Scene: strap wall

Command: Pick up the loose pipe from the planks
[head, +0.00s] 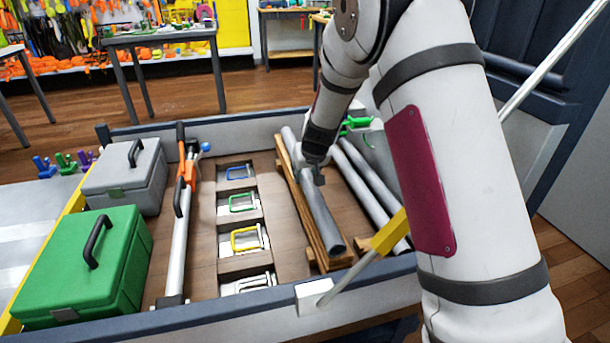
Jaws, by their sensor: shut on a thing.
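The loose pipe (322,213) is a grey metal tube lying lengthwise along the wooden planks (305,205) in the right half of the large tray. Its near end is open and faces me. My gripper (311,178) reaches down from above and is shut on the pipe around its middle. The gripper and wrist hide part of the pipe there. I cannot tell whether the pipe is touching the planks or slightly above them.
More grey pipes (372,188) lie to the right, partly behind my arm. A green toolbox (85,262), a grey toolbox (125,182), an orange-and-silver bar clamp (181,225) and several coloured clamps (245,240) fill the left and middle. The tray's raised rim (225,312) surrounds them.

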